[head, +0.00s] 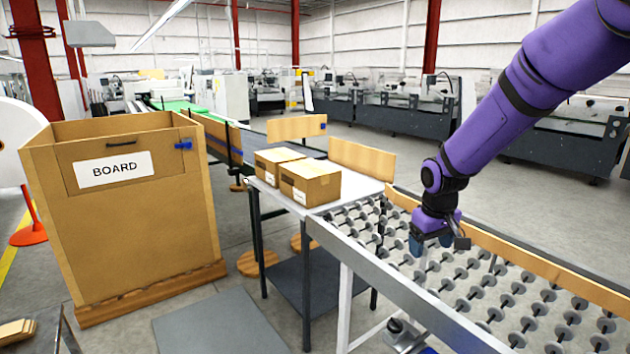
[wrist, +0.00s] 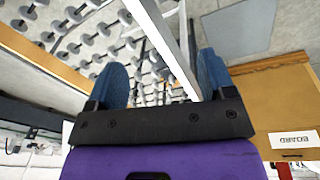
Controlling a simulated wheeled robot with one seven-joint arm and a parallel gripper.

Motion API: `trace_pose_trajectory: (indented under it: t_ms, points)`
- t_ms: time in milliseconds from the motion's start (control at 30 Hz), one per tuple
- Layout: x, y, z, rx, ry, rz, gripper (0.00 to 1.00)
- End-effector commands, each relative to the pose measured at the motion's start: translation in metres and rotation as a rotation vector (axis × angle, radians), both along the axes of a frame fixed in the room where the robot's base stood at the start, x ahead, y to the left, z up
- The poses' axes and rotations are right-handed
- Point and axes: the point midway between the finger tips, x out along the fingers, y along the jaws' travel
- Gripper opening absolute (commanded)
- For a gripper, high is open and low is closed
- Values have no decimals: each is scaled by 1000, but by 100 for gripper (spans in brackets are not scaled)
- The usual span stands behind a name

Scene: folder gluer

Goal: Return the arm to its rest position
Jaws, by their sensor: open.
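My purple arm reaches in from the upper right in the head view. My gripper (head: 431,240) hangs pointing down above the roller conveyor (head: 470,285). In the wrist view the two blue fingers of my gripper (wrist: 162,80) stand wide apart with nothing between them. Below them show the conveyor's rollers and its pale metal side rail (wrist: 165,45). The gripper looks empty and apart from the rollers, though its exact height above them is hard to tell.
Two cardboard cartons (head: 311,182) sit on a small table (head: 345,193) left of the gripper. A large bin labelled BOARD (head: 140,225) stands at the left. A wooden guide (head: 545,268) edges the conveyor's far side.

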Motion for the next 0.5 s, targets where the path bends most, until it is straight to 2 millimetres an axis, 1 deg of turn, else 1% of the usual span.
trace_pose_trajectory:
  t_ms: [33, 200, 367, 500]
  points:
    - [-10, -3, 18, -1, -19, -11, 76]
    - [-45, -10, 66, 1, -64, -55, 76]
    - [-83, -17, 105, 9, -106, -97, 76]
    - [-118, -23, 133, 18, -143, -131, 76]
